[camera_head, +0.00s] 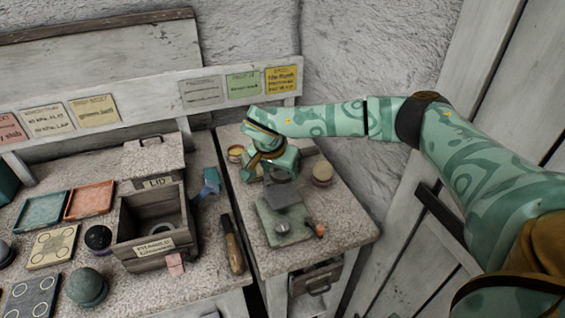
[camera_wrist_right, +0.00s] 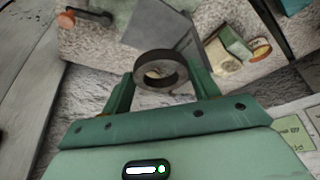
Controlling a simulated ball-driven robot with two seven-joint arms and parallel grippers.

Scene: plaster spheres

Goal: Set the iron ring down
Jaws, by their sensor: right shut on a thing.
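The iron ring (camera_wrist_right: 143,67) is a dark, thick ring in the right wrist view. It sits between the two fingers of my right gripper (camera_wrist_right: 162,78), which is shut on it. In the head view my right gripper (camera_head: 265,168) is over the back part of the right-hand bench; the ring is hard to make out there. The ring appears to be above the bench surface, but the exact height cannot be told. My left gripper is not in view.
A small orange-ended item (camera_head: 319,230) is by the board. On the left bench are a labelled wooden box (camera_head: 177,203), a handled tool (camera_head: 232,245) and coloured trays (camera_head: 90,200).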

